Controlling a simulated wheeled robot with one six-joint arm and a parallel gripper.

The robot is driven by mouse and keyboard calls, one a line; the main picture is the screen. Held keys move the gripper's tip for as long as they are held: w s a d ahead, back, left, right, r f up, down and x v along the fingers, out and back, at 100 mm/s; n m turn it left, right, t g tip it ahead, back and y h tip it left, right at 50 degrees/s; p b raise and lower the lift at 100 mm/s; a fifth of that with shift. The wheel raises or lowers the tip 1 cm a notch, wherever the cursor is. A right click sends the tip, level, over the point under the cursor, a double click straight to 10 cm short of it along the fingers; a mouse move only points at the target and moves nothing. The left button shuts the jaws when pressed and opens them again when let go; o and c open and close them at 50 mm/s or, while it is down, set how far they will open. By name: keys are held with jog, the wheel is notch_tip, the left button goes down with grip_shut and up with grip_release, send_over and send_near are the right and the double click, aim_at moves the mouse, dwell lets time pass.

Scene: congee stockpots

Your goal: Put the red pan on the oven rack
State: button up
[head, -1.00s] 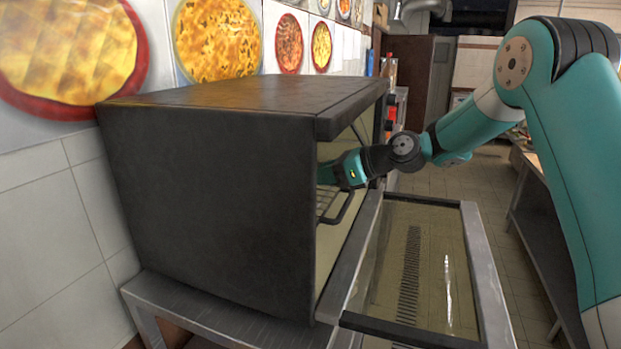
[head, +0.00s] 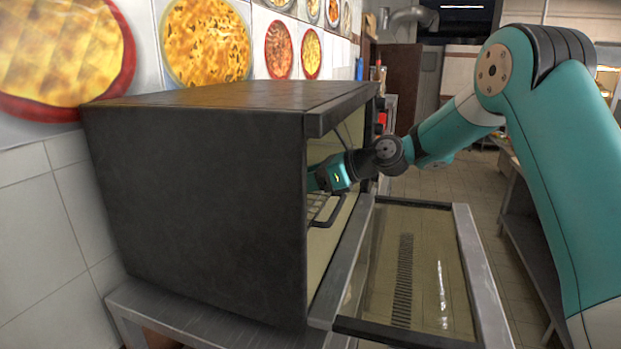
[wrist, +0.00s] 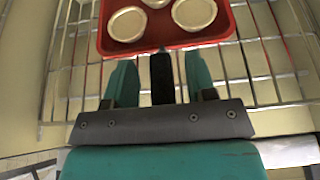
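The red pan (wrist: 180,38) shows at the top of the wrist view, with pale round pieces in it. It appears to lie on the wire oven rack (wrist: 270,50) inside the oven (head: 200,190). Its black handle (wrist: 162,78) points toward my gripper (wrist: 161,88). The two teal fingers are apart, one on each side of the handle, with a visible gap on both sides. In the head view my wrist reaches through the oven's open front, and the oven's side wall hides the pan and fingertips. A rack edge (head: 325,212) shows below my wrist.
The oven's glass door (head: 410,270) is folded down in front of the opening, below my arm. The oven stands on a metal table (head: 190,320) against a tiled wall with pizza pictures. Open floor (head: 470,190) lies beyond the door, beside a counter at right.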

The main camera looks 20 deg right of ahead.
jog(key=shift+s+d+b, duration=0.15)
jog(key=shift+d+b, duration=0.2)
jog(key=shift+b, duration=0.2)
jog(key=s+d+b, duration=0.4)
jog(key=s+d, duration=0.3)
jog(key=d, duration=0.3)
jog(key=shift+s+r+b, duration=0.2)
jog(key=shift+r+b, duration=0.1)
jog(key=shift+b, duration=0.05)
